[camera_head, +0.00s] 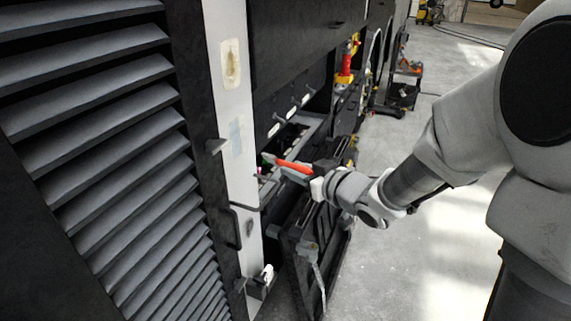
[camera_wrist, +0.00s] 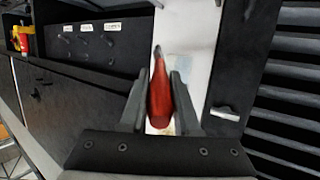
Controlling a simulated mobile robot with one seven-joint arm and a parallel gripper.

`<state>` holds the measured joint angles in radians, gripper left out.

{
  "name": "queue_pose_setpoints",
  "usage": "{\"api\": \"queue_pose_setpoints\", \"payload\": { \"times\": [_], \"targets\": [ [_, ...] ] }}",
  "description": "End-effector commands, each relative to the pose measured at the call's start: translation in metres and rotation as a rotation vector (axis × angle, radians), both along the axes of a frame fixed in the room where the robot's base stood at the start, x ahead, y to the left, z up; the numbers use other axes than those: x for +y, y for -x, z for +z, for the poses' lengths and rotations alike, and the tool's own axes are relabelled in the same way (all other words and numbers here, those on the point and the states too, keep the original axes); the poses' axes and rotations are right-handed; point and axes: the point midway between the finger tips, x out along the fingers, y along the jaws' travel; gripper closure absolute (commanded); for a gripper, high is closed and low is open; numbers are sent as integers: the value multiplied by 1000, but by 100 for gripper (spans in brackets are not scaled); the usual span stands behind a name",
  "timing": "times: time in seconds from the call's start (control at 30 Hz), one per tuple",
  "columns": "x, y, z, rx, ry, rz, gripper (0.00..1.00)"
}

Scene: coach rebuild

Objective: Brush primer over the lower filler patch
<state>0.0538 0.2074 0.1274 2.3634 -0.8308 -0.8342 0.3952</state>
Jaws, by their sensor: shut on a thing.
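My gripper (camera_head: 302,172) is shut on a red-handled tool (camera_head: 288,164), which I take to be the brush. In the wrist view the tool (camera_wrist: 160,95) stands between the two fingers, tapering to a dark tip; I cannot make out bristles. In the head view it points left toward the white pillar (camera_head: 228,110), apart from it. The pillar bears a beige filler patch (camera_head: 231,64) high up and a pale blue patch (camera_head: 236,138) below. A small greyish mark (camera_head: 248,225) shows lower; I cannot tell whether it is the lower filler patch.
Dark louvres (camera_head: 110,130) flank the pillar on the left. A dark hinged panel (camera_head: 310,265) stands open below my gripper. A tray (camera_head: 290,145) of small items lies behind it. Red and yellow tools (camera_head: 346,65) stand farther back. The floor (camera_head: 400,260) at right is clear.

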Motion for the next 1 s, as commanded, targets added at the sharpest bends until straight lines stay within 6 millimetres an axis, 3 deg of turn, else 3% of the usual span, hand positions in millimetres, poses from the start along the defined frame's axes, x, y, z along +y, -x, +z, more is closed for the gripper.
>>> {"api": "queue_pose_setpoints", "payload": {
  "times": [0.43,0.73,1.0],
  "targets": [
    [-6,2,0,1,-1,0,100],
    [-28,10,1,2,0,-2,100],
    [-32,12,0,1,-1,1,100]
  ]
}}
